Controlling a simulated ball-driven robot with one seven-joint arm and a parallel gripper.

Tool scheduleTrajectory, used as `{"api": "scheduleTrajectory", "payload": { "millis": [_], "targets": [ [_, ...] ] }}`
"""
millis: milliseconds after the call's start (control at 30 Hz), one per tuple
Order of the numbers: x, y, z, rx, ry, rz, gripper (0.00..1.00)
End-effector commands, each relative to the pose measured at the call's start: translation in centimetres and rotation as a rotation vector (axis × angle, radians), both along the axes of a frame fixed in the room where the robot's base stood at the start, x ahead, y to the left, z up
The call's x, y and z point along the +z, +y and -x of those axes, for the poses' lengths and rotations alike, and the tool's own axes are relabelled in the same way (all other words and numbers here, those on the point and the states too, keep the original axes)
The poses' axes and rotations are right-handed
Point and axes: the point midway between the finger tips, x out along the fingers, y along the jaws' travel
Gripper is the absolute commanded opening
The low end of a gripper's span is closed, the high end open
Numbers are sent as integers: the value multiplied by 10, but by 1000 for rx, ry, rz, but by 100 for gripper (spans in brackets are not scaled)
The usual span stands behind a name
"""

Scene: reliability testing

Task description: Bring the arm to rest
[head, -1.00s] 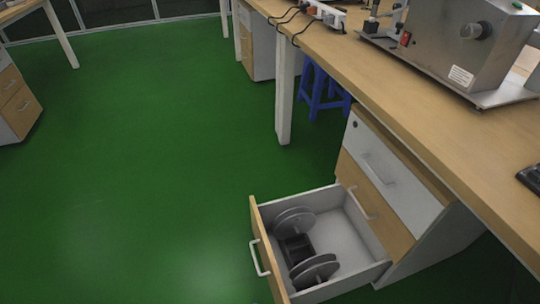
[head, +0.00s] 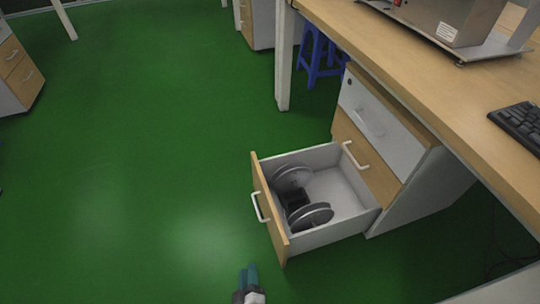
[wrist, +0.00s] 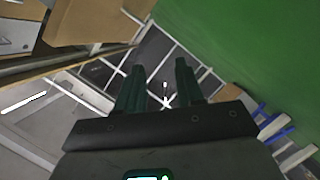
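My gripper (head: 248,273) shows at the bottom edge of the head view, low in front of the open drawer and apart from it. In the wrist view its two dark green fingers (wrist: 160,88) stand apart with nothing between them. The gripper is open and empty. Most of my arm is out of view.
An open drawer (head: 338,232) of a wood-and-white cabinet (head: 420,185) holds grey discs (head: 310,215) and a dark block. A wooden table (head: 440,90) with a keyboard (head: 520,123) and a metal machine (head: 460,20) runs along the right. Green floor (head: 130,170) at left is clear.

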Motion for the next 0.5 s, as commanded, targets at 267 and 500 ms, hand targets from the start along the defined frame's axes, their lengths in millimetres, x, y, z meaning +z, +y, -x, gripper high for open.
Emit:
{"api": "scheduleTrajectory", "payload": {
  "millis": [267,500],
  "targets": [
    [16,8,-38,99,38,-183,37],
    [51,0,-77,236,131,-383,37]
  ]
}}
